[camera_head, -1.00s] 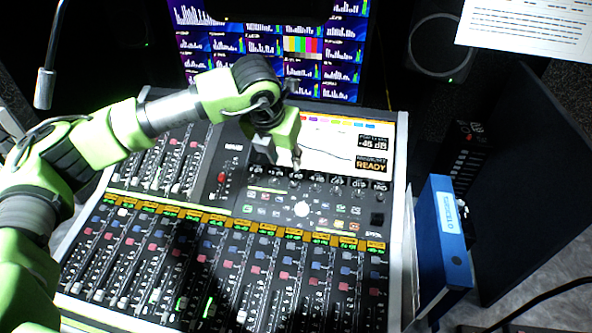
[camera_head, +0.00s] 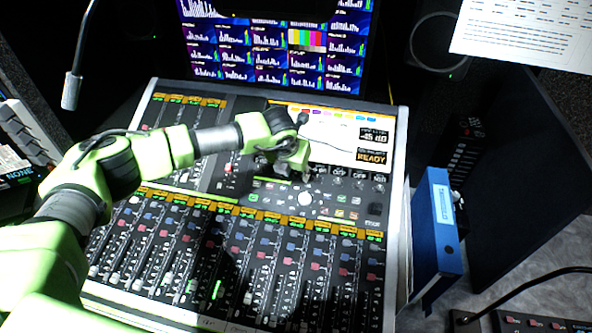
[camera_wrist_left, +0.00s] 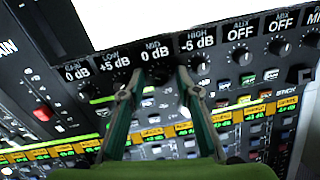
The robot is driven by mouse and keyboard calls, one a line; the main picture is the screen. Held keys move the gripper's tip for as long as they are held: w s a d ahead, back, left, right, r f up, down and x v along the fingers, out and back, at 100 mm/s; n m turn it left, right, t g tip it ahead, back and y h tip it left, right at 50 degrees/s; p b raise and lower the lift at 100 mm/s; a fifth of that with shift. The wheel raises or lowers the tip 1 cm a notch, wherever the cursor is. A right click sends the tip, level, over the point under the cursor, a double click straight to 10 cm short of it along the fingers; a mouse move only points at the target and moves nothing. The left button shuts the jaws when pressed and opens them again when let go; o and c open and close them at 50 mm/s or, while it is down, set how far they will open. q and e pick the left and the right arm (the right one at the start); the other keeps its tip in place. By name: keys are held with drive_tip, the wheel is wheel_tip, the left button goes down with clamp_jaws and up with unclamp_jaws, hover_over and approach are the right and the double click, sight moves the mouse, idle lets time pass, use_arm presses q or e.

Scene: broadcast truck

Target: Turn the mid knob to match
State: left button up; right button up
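The mid knob (camera_wrist_left: 160,76) is a small dark knob under the label MID, which reads 0 dB, on the mixing console (camera_head: 400,200). My left gripper (camera_head: 297,174) is over the knob row below the console's screen. In the left wrist view, the two fingers of my left gripper (camera_wrist_left: 158,82) are apart, one on each side of the mid knob. I cannot tell whether they touch it. In the head view, the gripper hides the mid knob. My right gripper is not in view.
The low knob (camera_wrist_left: 121,80), labelled +5 dB, is on the left, partly behind a finger. The console screen (camera_head: 345,140) shows READY. A blue binder (camera_head: 437,225) stands right of the console.

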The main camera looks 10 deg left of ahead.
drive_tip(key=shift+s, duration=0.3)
use_arm(q)
clamp_jaws()
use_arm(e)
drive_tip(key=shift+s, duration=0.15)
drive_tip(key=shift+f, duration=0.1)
use_arm(q)
drive_tip(key=shift+f+n+b, duration=0.25)
drive_tip(key=shift+n+b, duration=0.25)
drive_tip(key=shift+b, duration=0.4)
drive_tip(key=n+b, duration=0.2)
drive_tip(key=b, duration=0.1)
drive_tip(key=shift+n, duration=0.3)
drive_tip(key=shift+r+n+b, duration=0.2)
drive_tip(key=shift+n+b, duration=0.9)
drive_tip(key=shift+b, duration=0.45)
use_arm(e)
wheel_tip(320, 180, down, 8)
